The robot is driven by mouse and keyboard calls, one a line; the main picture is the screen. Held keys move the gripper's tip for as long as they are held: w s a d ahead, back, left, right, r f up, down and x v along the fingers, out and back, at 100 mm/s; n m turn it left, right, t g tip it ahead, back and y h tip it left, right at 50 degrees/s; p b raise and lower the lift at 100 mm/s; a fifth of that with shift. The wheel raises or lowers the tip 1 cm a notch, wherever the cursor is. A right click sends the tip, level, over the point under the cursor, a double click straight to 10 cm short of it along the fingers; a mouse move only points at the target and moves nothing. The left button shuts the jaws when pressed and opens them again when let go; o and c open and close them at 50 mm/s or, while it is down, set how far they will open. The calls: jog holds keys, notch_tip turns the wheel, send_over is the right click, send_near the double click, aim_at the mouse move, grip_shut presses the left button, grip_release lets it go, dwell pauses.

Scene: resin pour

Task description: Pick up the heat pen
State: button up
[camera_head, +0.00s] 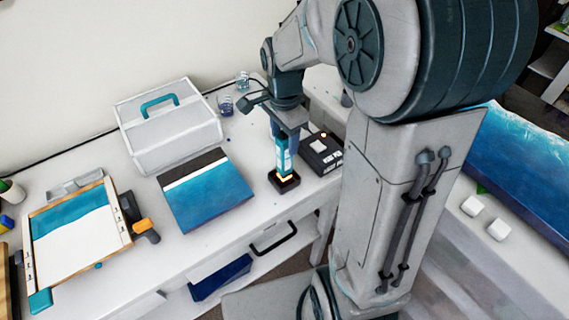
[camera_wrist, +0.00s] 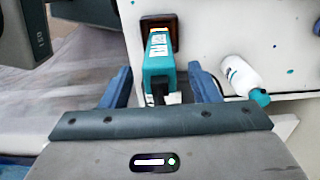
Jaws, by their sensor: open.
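The heat pen (camera_head: 283,157) is a teal upright tool with a glowing tip, standing in a small dark square holder (camera_head: 284,182) near the front edge of the white table. In the wrist view the heat pen (camera_wrist: 159,62) shows between my two blue fingers, with the holder (camera_wrist: 175,33) beyond it. My gripper (camera_wrist: 159,72) is open, with one finger on each side of the pen and gaps visible. In the head view my gripper (camera_head: 285,130) points down over the pen's upper part and partly hides it.
A black control box (camera_head: 322,152) stands close right of the holder. A blue resin panel (camera_head: 205,195) and a white case (camera_head: 168,128) lie to the left. A clipboard (camera_head: 75,240) is farther left. A white bottle with teal cap (camera_wrist: 243,78) shows beside the right finger in the wrist view.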

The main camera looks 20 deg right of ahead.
jog(key=c, duration=1)
jog(key=shift+c, duration=0.2)
